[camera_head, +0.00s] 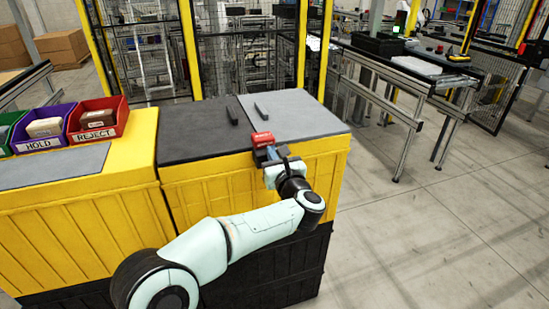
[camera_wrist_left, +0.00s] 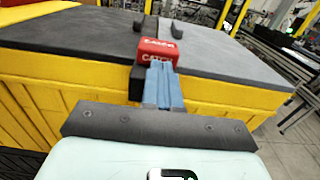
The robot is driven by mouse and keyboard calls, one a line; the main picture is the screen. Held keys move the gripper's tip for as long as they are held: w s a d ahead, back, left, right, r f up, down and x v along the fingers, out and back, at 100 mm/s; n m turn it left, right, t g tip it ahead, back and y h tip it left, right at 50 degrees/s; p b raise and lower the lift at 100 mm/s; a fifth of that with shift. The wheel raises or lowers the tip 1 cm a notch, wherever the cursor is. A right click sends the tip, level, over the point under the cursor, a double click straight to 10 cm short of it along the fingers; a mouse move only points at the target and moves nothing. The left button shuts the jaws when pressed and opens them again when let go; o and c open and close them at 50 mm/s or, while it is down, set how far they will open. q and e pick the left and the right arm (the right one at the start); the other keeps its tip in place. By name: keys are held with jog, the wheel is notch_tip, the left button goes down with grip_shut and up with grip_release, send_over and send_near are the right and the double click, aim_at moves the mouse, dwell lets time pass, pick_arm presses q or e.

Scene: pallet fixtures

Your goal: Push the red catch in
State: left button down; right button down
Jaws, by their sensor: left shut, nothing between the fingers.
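The red catch (camera_head: 262,139) is a small red block with white lettering, at the front edge of the yellow crate's dark lid (camera_head: 200,128). In the left wrist view the catch (camera_wrist_left: 158,50) sits straight ahead of my fingers, on a dark mount. My left gripper (camera_head: 270,155) is at the crate's front, directly before the catch. Its blue-grey fingers (camera_wrist_left: 161,66) are shut together with nothing between them. The tips overlap the lower front of the catch in the wrist view; I cannot tell whether they touch. My right gripper is not in view.
The lid's grey half (camera_head: 305,108) and two dark handles lie behind the catch. Red REJECT (camera_head: 97,120) and purple HOLD (camera_head: 42,127) bins stand on the yellow crate to the left. A metal-framed table (camera_head: 410,65) stands at the back right; the floor at right is clear.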

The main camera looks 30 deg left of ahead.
pick_arm(q)
jog(key=b+v, duration=0.2)
jog(key=v, duration=0.8)
jog(key=shift+s+d, duration=0.15)
jog(key=shift+d, duration=0.1)
jog(key=shift+f, duration=0.1)
